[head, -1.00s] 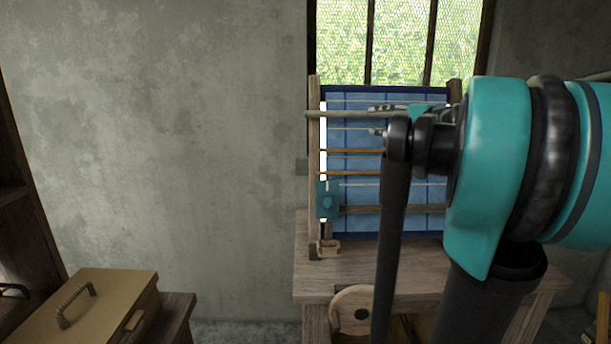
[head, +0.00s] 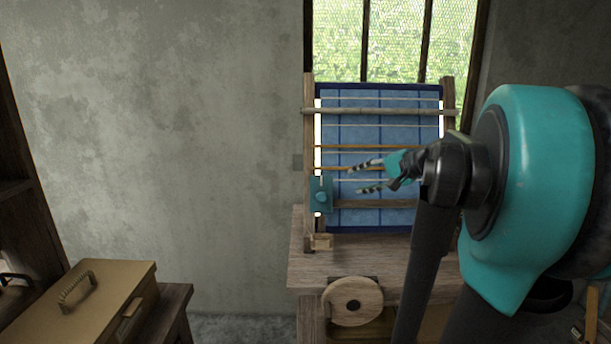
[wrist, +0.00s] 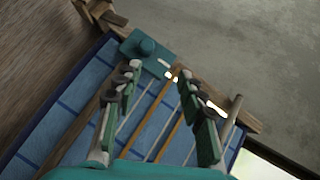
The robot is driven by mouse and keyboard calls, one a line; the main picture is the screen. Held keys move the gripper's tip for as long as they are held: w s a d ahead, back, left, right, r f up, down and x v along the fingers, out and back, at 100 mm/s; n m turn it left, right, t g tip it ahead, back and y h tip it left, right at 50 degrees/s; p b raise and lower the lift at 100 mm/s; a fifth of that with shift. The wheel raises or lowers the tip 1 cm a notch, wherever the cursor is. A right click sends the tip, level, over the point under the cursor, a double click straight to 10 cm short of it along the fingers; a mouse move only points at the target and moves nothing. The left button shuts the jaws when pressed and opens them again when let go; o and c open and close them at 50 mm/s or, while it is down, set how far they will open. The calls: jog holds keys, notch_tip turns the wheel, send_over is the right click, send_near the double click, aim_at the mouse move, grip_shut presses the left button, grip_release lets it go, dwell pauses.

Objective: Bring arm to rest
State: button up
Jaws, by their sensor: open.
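My gripper (head: 368,176) is open and empty in the head view, in front of the loom's blue cloth. Its two fingers point left, apart from each other. In the wrist view the gripper (wrist: 165,105) shows its two fingers spread, with the loom's cords between them. The wooden loom (head: 308,160) stands upright on a wooden table with blue checked cloth (head: 360,105) in its frame. My arm hides part of the loom's right side.
The wooden table (head: 330,265) has a round wooden wheel (head: 352,301) at its front. A tan box with a handle (head: 85,300) sits on a dark stand at lower left. A barred window (head: 395,40) is behind the loom.

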jog(key=s+a+f+n+g+h, duration=0.1)
jog(key=s+f+n+g+h, duration=0.1)
jog(key=s+f, duration=0.6)
jog(key=s+a+f+n+g+h, duration=0.1)
jog(key=s+f+n+h, duration=0.15)
jog(key=f, duration=0.95)
jog(key=s+d+f+n+g+h, duration=0.1)
jog(key=s+d+f+n+h, duration=0.2)
jog(key=s+f, duration=0.8)
jog(key=shift+s+d+f+h, duration=0.2)
jog(key=shift+s+d+h, duration=0.1)
jog(key=shift+d+h, duration=0.7)
